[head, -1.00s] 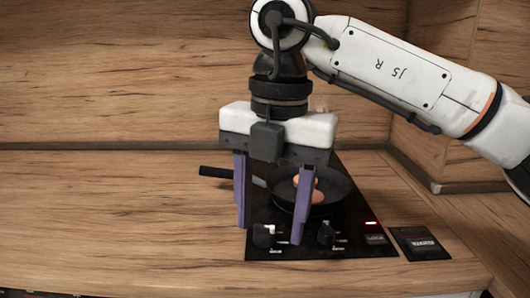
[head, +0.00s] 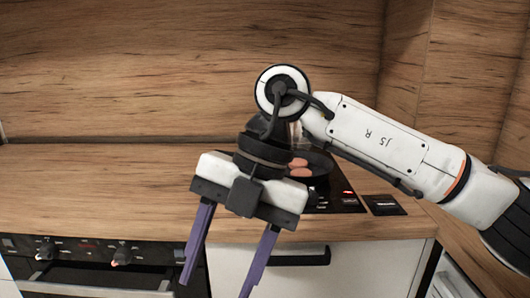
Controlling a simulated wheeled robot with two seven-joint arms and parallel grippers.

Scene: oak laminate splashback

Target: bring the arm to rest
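My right arm comes in from the right in the head view, and its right gripper (head: 220,272) hangs in front of the counter's front edge. Its two purple fingers point down and stand well apart, with nothing between them. The gripper is tilted a little. Behind the wrist is a black pan (head: 319,160) with orange-brown round pieces (head: 299,168) in it, on the black hob (head: 345,200). The wrist and gripper hide much of the pan and hob. My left gripper is not in view.
The wooden counter (head: 90,185) is bare on the left. Below it are an oven (head: 95,272) with knobs and a white drawer front with a dark handle (head: 300,257). Wooden panels close off the back and right.

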